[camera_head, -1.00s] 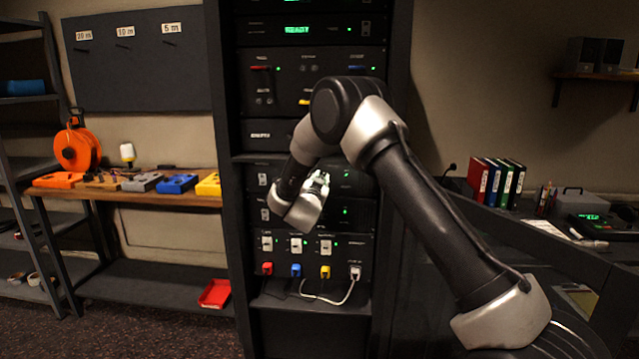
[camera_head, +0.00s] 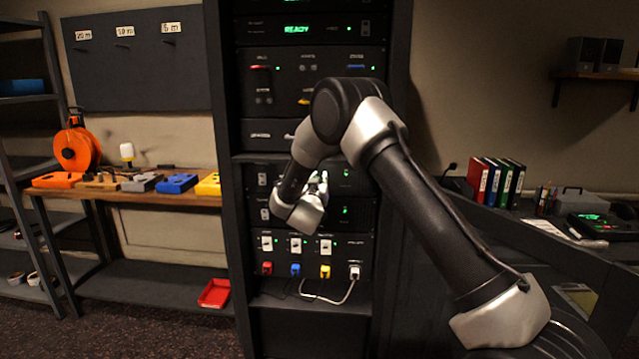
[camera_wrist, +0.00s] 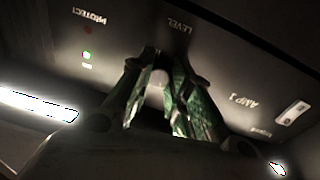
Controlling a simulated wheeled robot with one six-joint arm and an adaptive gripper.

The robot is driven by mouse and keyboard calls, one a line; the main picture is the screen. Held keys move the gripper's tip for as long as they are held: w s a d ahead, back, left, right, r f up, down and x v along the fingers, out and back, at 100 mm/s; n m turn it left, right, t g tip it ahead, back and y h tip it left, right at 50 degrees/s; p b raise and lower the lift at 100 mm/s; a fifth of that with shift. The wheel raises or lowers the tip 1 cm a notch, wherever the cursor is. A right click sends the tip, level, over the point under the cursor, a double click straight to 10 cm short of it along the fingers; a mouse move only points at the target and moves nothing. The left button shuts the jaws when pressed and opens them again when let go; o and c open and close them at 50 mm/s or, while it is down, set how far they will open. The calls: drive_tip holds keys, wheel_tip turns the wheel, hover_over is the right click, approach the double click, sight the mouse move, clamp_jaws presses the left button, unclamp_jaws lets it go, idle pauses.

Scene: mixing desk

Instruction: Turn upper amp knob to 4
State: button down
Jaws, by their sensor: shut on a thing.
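The upper amp (camera_head: 352,184) sits in the dark rack, partly hidden behind my wrist. In the wrist view its panel (camera_wrist: 215,62) appears upside down, with LEVEL and AMP 1 lettering. My gripper (camera_head: 320,182) is at this panel. In the wrist view my gripper (camera_wrist: 158,86) has its two green-patterned fingers closed on either side of the pale amp knob (camera_wrist: 158,92), just by the LEVEL label. The knob's scale and pointer are hidden or too dark to read.
The lower amp (camera_head: 345,213) is directly below, with a green light. Under it is a panel with white switches (camera_head: 296,245) and coloured plugs. A white cable (camera_head: 335,297) loops at the rack's bottom. A workbench (camera_head: 130,195) with coloured boxes stands left.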

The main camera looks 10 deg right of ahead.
drive_tip(key=c, duration=1.3)
unclamp_jaws()
drive_tip(key=shift+o, duration=0.2)
drive_tip(key=v, duration=1.2)
drive_tip(key=shift+a+f, duration=0.1)
